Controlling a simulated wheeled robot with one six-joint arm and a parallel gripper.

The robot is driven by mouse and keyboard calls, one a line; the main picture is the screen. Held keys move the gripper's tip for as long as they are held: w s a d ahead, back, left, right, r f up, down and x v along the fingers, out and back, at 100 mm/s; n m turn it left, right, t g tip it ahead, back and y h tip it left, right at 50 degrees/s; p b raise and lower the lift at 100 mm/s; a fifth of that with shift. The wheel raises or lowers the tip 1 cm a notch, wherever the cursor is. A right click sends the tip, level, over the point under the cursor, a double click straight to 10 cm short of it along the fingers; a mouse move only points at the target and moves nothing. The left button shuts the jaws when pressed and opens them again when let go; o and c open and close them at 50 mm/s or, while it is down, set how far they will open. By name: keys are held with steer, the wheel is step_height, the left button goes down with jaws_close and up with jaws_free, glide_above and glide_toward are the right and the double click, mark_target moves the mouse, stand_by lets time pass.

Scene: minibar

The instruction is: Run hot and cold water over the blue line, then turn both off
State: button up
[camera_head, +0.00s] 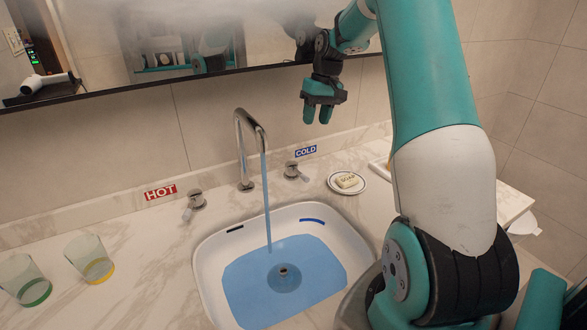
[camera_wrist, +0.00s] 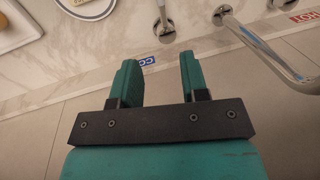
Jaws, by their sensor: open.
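Water (camera_head: 267,205) runs from the curved metal faucet (camera_head: 248,130) into the white sink (camera_head: 212,262). Blue water (camera_head: 318,268) covers the basin floor around the drain. Its edge lies below the blue line (camera_head: 312,220) on the back right wall. The hot handle (camera_head: 194,200) is left of the faucet by the red HOT label (camera_head: 160,192). The cold handle (camera_head: 293,171) is right of it by the blue COLD label (camera_head: 305,151). My gripper (camera_head: 317,117) is open and empty above and behind the cold handle. In the wrist view the cold handle (camera_wrist: 163,26) lies beyond the fingers, apart from them.
A black line (camera_head: 235,229) marks the back left of the basin. A soap dish (camera_head: 347,189) sits right of the cold handle. Two glasses (camera_head: 90,259) stand on the left counter. A mirror (camera_head: 120,75) hangs above. The faucet rises between the handles.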

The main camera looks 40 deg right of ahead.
mark_target(298, 174)
steer(key=a+f, duration=0.1)
steer(key=f, duration=0.4)
steer(key=w+a+f+p, duration=0.1)
steer(key=f, duration=0.5)
steer(key=a+f+p, duration=0.1)
steer(key=f, duration=0.5)
steer(key=shift+w+a, duration=0.15)
jaws_close()
